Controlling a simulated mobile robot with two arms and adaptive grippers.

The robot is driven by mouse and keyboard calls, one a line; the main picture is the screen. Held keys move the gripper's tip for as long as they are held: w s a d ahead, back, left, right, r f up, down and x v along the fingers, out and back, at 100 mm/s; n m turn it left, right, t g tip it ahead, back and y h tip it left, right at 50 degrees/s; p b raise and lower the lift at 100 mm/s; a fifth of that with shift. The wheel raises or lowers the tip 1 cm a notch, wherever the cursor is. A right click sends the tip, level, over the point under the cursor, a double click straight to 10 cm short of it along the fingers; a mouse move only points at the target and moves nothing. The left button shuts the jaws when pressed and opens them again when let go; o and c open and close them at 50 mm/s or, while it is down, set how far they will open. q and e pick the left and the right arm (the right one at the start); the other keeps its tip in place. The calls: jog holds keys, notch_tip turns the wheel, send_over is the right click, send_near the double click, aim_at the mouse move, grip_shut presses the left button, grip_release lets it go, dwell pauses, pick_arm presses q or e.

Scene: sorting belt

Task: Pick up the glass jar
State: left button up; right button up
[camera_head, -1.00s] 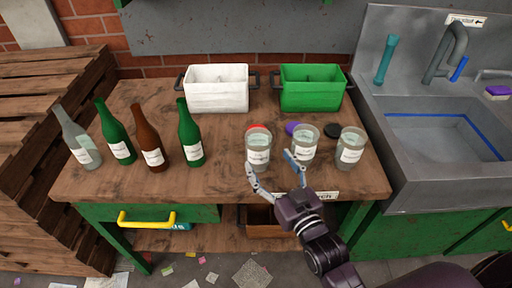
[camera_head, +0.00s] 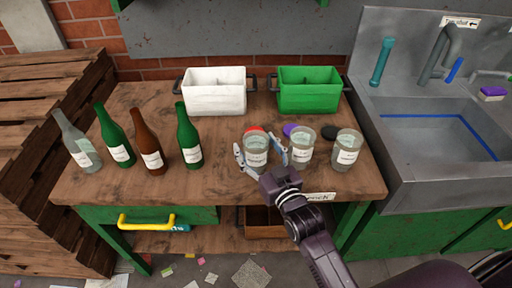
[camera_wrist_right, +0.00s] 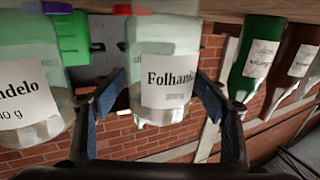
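Three glass jars with white labels stand in a row at the right of the workbench: a left jar (camera_head: 256,152), a middle jar (camera_head: 301,146) and a right jar (camera_head: 347,150). My right gripper (camera_head: 260,158) is open, with its fingers on either side of the left jar. In the right wrist view, which is upside down, that jar (camera_wrist_right: 165,75) with the label "Folhan..." sits between the two blue finger pads (camera_wrist_right: 152,115). Its contact with the pads cannot be told. The middle jar (camera_wrist_right: 30,85) is close beside one finger there. My left gripper is not in view.
Several bottles stand at the left, including a brown bottle (camera_head: 148,143). A white bin (camera_head: 215,92) and a green bin (camera_head: 309,90) stand at the back. Red, purple and black lids lie behind the jars. A sink (camera_head: 440,135) adjoins the bench (camera_head: 225,185) at right.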

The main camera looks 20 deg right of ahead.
jog(key=c, duration=1)
jog(key=shift+c, duration=1)
jog(key=shift+r, duration=0.1)
